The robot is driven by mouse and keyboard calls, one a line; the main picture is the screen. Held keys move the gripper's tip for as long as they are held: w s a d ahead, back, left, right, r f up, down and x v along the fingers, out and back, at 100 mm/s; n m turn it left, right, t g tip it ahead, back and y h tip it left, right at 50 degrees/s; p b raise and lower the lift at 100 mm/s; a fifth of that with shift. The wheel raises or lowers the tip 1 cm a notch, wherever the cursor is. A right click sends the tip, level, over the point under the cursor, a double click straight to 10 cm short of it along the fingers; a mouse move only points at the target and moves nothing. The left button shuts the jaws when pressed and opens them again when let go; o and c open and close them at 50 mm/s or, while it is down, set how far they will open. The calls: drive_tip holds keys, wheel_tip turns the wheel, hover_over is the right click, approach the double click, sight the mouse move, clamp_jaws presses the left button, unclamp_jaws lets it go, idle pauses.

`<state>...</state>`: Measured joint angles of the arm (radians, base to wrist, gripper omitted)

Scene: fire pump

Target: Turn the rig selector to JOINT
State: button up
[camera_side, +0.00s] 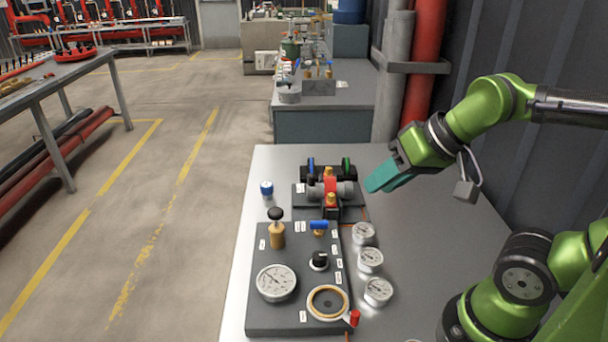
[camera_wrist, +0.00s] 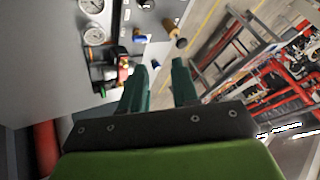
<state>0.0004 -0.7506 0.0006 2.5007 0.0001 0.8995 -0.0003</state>
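A dark panel (camera_side: 262,318) lies on the grey bench with a small black knob (camera_side: 319,262) in its middle, which looks like the rig selector. Small white labels sit around it, too small to read, so I cannot tell which one the knob points at. My gripper (camera_side: 376,186) is above the bench, behind and to the right of the panel, beside the red and grey valve block and apart from everything. In the wrist view, my gripper's two teal fingers (camera_wrist: 160,80) are spread with nothing between them. I cannot pick out the knob clearly in that view.
Around the knob are a large gauge (camera_side: 276,282), a brass-rimmed round port (camera_side: 327,302), a blue-handled valve (camera_side: 319,227) and an upright tan handle (camera_side: 277,234). A valve block (camera_side: 329,188) stands behind, and several small gauges (camera_side: 370,260) line the right. Bare bench lies farther right.

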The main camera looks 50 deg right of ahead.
sight(320, 255)
drive_tip(key=shift+o, duration=1.2)
drive_tip(key=shift+f, duration=0.3)
drive_tip(key=shift+o, duration=1.1)
drive_tip(key=w+a+f+g+h, duration=0.1)
drive_tip(key=w+a+f+g, duration=0.1)
drive_tip(key=w, duration=0.3)
drive_tip(key=w+a+f+m+g, duration=0.1)
drive_tip(key=w+a+g, duration=0.1)
drive_tip(key=w+g, duration=0.3)
drive_tip(key=shift+w+a+f+h, duration=0.15)
drive_tip(key=shift+w+f+h, duration=0.05)
drive_tip(key=shift+f+h, duration=0.2)
drive_tip(key=shift+m, duration=0.5)
drive_tip(key=f, duration=1.6)
drive_tip(key=shift+s, duration=0.2)
drive_tip(key=c, duration=1.1)
